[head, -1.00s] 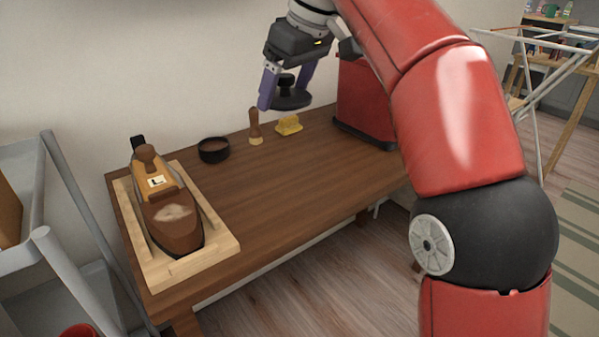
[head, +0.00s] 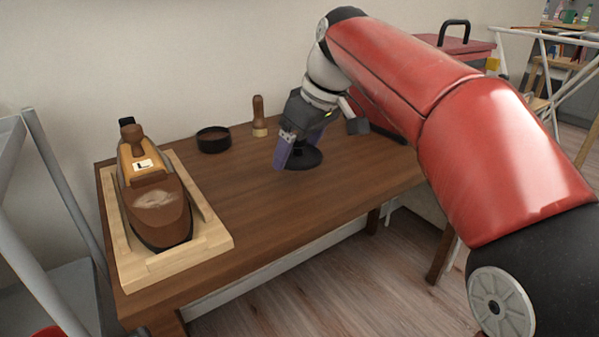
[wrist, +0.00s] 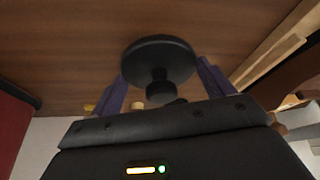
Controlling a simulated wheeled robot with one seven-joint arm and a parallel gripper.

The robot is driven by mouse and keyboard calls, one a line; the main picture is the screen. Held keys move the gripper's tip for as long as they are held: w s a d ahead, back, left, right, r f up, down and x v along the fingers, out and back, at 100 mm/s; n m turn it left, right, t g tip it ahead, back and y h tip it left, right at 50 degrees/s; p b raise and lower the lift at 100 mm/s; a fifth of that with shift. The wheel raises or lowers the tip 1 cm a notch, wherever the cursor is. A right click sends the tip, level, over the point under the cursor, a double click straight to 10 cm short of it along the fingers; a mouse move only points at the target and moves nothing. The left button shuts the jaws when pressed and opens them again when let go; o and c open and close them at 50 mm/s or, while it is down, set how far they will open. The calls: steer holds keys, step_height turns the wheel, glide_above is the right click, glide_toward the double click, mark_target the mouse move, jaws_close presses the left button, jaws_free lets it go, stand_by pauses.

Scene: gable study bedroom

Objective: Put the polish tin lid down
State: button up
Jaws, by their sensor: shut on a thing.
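The polish tin lid (head: 308,159) is a black disc with a knob, low over the middle of the wooden table. My gripper (head: 295,153) points down with its purple fingers shut on the lid. In the wrist view the lid (wrist: 160,58) shows between the two fingers, its knob towards the camera. I cannot tell whether the lid touches the table top or hangs just above it. The open polish tin (head: 213,140), a dark round tin, stands near the wall, left of my gripper and apart from it.
A brush (head: 259,117) stands upright by the wall. A brown shoe (head: 157,210) sits in a wooden tray (head: 128,262) on the left. A red box (head: 457,44) is partly hidden behind my arm. The front middle of the table (head: 265,220) is clear.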

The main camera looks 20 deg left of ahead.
mark_target(303, 156)
steer(key=shift+f+b, duration=0.55)
steer(key=shift+f, duration=1.35)
steer(key=shift+f, duration=0.15)
steer(key=o, duration=0.9)
steer(key=p+v, duration=0.3)
steer(key=v, duration=0.9)
